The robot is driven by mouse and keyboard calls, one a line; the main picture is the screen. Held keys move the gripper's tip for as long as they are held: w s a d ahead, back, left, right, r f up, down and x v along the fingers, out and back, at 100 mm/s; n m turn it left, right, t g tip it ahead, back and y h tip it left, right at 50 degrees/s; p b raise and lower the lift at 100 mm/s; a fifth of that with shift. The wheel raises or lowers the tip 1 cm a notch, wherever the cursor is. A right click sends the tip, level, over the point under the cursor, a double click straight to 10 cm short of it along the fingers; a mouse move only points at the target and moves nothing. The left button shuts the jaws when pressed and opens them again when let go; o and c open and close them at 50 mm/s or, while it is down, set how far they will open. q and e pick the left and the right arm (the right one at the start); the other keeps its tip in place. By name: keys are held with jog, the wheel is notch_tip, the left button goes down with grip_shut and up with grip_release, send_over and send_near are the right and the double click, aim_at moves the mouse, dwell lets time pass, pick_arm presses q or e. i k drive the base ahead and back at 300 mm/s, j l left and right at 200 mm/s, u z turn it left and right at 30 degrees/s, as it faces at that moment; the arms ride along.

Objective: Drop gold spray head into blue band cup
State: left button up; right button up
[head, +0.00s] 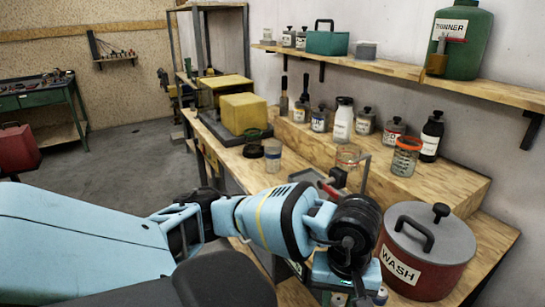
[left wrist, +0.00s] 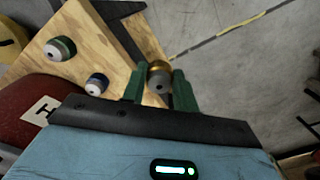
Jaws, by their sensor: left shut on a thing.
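My left gripper (left wrist: 158,82) is shut on the gold spray head (left wrist: 159,67), which has a gold top and a grey lower part between the green fingers. In the head view my left wrist hangs over the near bench edge; its fingertips and the spray head are hidden there. A clear cup (head: 272,156) stands on the bench beyond my wrist; I cannot tell clearly whether its band is blue. An orange-banded cup (head: 347,157) and a red-orange-rimmed jar (head: 405,156) are further right. My right gripper is not in view.
The red WASH pot (head: 429,272) with a grey lid stands right of my wrist. Small pieces, one with a green band (left wrist: 60,48) and one with a blue band (left wrist: 97,84), sit on the bench. A raised step (head: 430,182) holds bottles.

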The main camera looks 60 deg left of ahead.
aim_at(274, 169)
jog(key=u, duration=1.75)
